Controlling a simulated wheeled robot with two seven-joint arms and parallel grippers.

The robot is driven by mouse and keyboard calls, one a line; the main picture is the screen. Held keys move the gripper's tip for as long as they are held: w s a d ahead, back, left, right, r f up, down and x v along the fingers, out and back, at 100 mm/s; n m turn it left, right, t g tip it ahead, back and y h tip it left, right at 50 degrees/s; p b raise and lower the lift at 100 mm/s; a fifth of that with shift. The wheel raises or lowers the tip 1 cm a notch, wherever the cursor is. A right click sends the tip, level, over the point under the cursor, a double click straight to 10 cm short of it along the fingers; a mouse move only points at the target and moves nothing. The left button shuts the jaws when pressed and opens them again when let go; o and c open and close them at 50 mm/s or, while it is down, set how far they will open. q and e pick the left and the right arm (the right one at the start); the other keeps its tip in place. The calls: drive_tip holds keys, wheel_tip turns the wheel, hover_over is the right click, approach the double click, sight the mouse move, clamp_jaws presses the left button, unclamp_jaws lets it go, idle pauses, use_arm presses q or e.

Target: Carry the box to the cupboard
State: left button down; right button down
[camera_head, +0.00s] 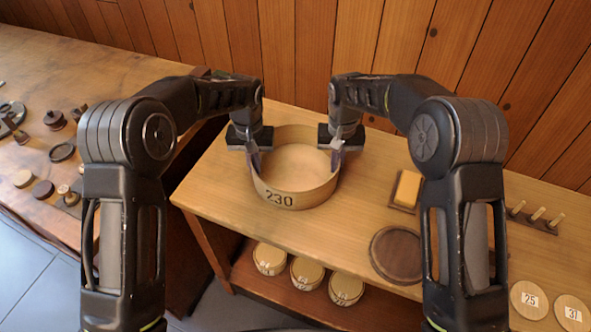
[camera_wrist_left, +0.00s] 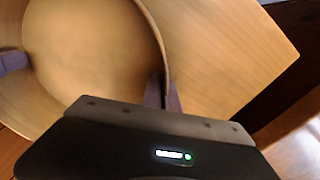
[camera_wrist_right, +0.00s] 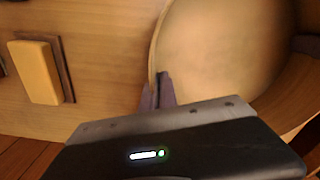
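The box is a round, open, pale wooden one (camera_head: 296,194) marked 230, upright and empty, over the left part of the wooden bench top. I cannot tell whether its bottom touches the bench. My left gripper (camera_head: 255,162) is at its left rim and my right gripper (camera_head: 337,158) at its right rim. In the left wrist view the fingers (camera_wrist_left: 162,92) straddle the box wall (camera_wrist_left: 150,25). In the right wrist view the fingers (camera_wrist_right: 157,92) also close on the wall (camera_wrist_right: 157,45). No separate cupboard is clearly seen; the bench has an open lower shelf (camera_head: 262,288).
Several round lidded boxes (camera_head: 306,272) stand on the lower shelf. On the bench top are a dark round tray (camera_head: 398,254), a yellow block (camera_head: 408,188), a peg rack (camera_head: 535,218) and discs marked 25 (camera_head: 529,300) and 37. A cluttered table (camera_head: 110,62) stands at left; a plank wall is behind.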

use_arm(q)
drive_tip(key=shift+r, duration=0.15)
use_arm(e)
drive_tip(key=shift+r, duration=0.15)
idle(0.5)
